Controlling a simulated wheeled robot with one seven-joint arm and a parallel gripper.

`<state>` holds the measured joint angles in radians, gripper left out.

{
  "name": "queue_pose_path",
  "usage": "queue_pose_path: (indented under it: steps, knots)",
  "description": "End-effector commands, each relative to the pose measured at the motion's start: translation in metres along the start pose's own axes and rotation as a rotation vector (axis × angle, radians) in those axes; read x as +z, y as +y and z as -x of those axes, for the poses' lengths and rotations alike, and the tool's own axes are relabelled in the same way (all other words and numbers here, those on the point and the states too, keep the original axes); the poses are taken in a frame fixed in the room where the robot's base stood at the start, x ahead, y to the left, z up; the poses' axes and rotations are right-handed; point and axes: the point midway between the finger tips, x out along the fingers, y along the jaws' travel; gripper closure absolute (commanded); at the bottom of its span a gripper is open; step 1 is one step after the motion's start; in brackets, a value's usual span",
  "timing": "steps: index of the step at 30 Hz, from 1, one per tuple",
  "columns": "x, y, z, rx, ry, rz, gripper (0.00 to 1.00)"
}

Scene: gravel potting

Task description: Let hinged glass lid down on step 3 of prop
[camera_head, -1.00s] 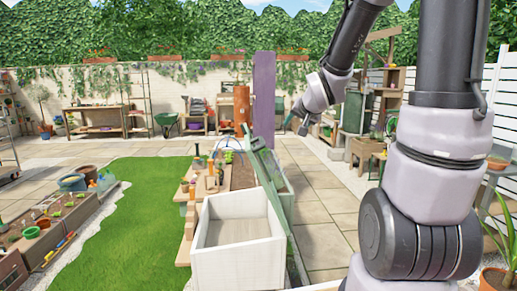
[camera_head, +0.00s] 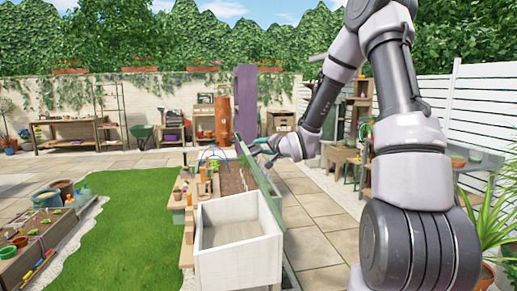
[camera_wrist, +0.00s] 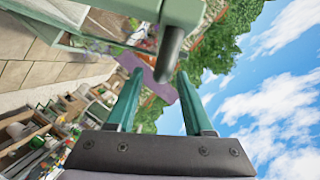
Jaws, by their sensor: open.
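The hinged glass lid (camera_head: 262,187) has a green frame. It stands raised and steeply tilted along the right side of a planting bed with dark soil (camera_head: 234,181). My gripper (camera_head: 257,148) is at the lid's far upper end, on its right side. In the wrist view, my gripper (camera_wrist: 160,88) has its two green fingers spread. The lid's green frame bar (camera_wrist: 120,10) crosses the top there, and a dark round handle (camera_wrist: 169,52) hangs from it near the gap between the fingertips. I cannot tell if it lies between them. The stepped prop cannot be made out.
An open white wooden box (camera_head: 238,250) stands at the near end of the bed. A tall purple board (camera_head: 246,105) rises behind the lid. A wooden shelf with pots and tools runs along the left side. Paving (camera_head: 325,225) to the right is clear.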

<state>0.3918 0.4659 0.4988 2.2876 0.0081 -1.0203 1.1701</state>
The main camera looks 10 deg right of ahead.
Motion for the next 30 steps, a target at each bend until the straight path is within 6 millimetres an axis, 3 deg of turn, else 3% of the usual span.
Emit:
queue_pose_path:
  steps: [6, 17, 18, 22, 30]
  knots:
    - [0.000, 0.001, -0.028, 0.001, 0.000, 0.000, 0.48]
    - [0.000, 0.000, -0.035, 0.001, 0.000, 0.001, 0.48]
    - [0.000, 0.000, -0.035, 0.001, 0.000, 0.001, 0.52]
    - [0.000, 0.000, -0.035, 0.001, 0.000, 0.001, 1.00]
    - [0.000, 0.000, -0.035, 0.001, 0.000, 0.001, 1.00]
